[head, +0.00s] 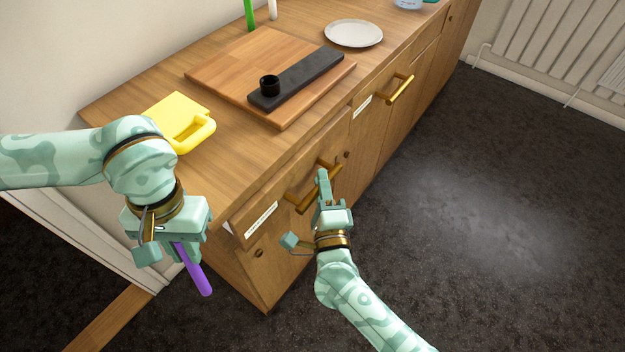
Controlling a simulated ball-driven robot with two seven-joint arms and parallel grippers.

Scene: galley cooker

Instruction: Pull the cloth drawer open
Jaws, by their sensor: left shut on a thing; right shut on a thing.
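The near drawer (285,196) has a wooden front, a white label too small to read and a brass bar handle (303,201). My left gripper (168,245) is shut on a purple rod-like thing (195,272), held in front of the counter's left end. The rod slants down to the right and its upper part is hidden by the gripper.
Another brass-handled drawer (384,103) is further right. The dark floor (480,220) to the right is clear.

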